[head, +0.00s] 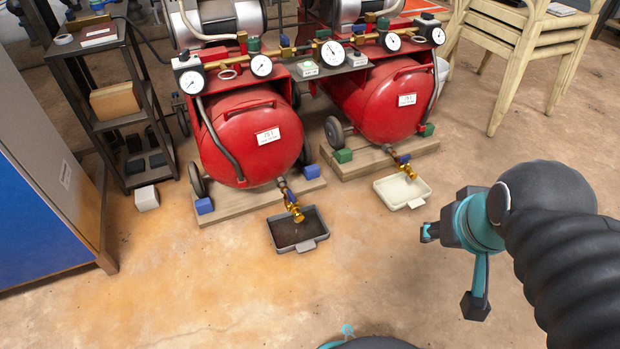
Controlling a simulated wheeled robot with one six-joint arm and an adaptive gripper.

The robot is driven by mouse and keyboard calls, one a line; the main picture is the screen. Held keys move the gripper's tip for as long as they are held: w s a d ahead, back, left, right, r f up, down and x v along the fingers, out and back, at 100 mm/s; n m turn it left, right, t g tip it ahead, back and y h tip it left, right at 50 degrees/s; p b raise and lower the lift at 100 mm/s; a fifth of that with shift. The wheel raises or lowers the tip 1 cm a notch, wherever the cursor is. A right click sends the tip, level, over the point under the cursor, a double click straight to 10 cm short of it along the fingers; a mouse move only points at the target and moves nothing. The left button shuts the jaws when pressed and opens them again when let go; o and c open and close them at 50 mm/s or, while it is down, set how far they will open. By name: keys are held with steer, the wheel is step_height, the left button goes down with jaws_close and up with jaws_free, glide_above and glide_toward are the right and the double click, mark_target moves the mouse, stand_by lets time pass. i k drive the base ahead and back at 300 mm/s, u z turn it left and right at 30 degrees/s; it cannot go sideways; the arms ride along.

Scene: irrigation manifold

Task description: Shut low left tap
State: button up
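The low left tap (293,205) is a brass valve with a small blue handle. It sits on a short pipe at the bottom front of the left red tank (250,130), above a dark drip tray (308,244). Its handle is too small to tell whether it is open or shut. A similar low right tap (405,167) with a blue handle sits under the right red tank (385,105), above a cream tray (385,188). My gripper (452,270) is open and empty, with its teal and dark fingers spread. It is to the right of the left tap, well apart from it.
A grey and blue cabinet (60,150) and a dark shelf rack (135,125) stand at the left. Stacked wooden chairs (515,45) stand at the back right. Wooden planks (245,203) carry the tanks. The floor (190,280) in front is clear.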

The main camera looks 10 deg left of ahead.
mark_target(291, 198)
steer(key=u, duration=0.4)
steer(key=i, duration=0.9)
steer(key=u, duration=2.85)
steer(key=k, duration=0.65)
steer(key=z, duration=1.6)
